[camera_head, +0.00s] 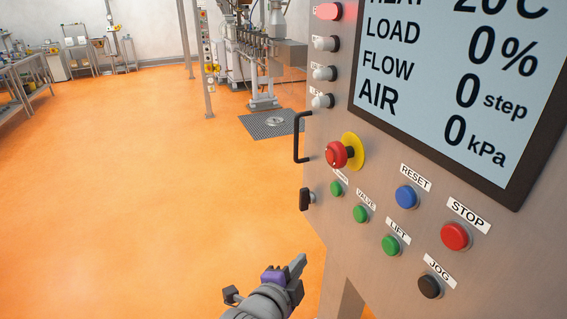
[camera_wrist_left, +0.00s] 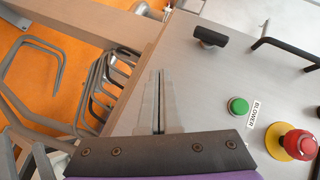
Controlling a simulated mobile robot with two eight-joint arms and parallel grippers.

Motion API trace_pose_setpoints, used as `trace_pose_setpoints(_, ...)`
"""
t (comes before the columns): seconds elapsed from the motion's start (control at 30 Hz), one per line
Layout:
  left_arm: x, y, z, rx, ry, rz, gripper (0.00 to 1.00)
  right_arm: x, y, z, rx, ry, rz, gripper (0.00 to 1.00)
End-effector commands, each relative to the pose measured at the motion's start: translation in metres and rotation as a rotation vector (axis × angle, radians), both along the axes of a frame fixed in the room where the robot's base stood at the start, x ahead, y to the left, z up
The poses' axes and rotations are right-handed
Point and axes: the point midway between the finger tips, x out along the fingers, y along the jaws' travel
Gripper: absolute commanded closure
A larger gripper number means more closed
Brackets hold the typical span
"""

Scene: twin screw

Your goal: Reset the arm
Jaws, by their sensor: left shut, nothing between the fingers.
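My left gripper (camera_head: 298,263) is low in the head view, in front of and left of the control panel's lower part. Its fingers are shut with nothing between them. In the left wrist view the closed fingers (camera_wrist_left: 160,92) point along the panel, whose face lies to the right, with a green button (camera_wrist_left: 238,106) labelled BLOWER and a red emergency knob (camera_wrist_left: 299,145) on a yellow disc. I cannot tell whether the fingers touch the panel. My right gripper is in neither view.
The steel panel (camera_head: 330,222) fills the right side, with a screen (camera_head: 440,125), a blue RESET button (camera_head: 406,197), a red STOP button (camera_head: 455,236), a black handle (camera_head: 299,138) and a black latch (camera_head: 306,199). Orange floor (camera_head: 130,190) is open at left. Machinery (camera_head: 262,60) stands behind.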

Motion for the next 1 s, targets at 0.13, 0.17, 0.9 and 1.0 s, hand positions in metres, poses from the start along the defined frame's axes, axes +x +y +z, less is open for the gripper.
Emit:
trace_pose_setpoints(0.13, -0.007, 0.038, -0.023, -0.075, 0.139, 0.118, 1.0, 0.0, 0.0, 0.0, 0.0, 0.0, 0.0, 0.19)
trace_pose_setpoints(0.17, -0.011, 0.051, -0.032, -0.106, 0.19, 0.164, 1.0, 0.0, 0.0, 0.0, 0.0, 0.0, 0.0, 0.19)
trace_pose_setpoints(0.9, -0.16, 0.23, -0.17, -0.769, 0.901, 1.25, 1.0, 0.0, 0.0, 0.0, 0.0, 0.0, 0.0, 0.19)
trace_pose_setpoints(1.0, -0.159, 0.23, -0.17, -0.769, 0.9, 1.248, 1.0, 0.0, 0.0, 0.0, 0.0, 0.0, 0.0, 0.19)
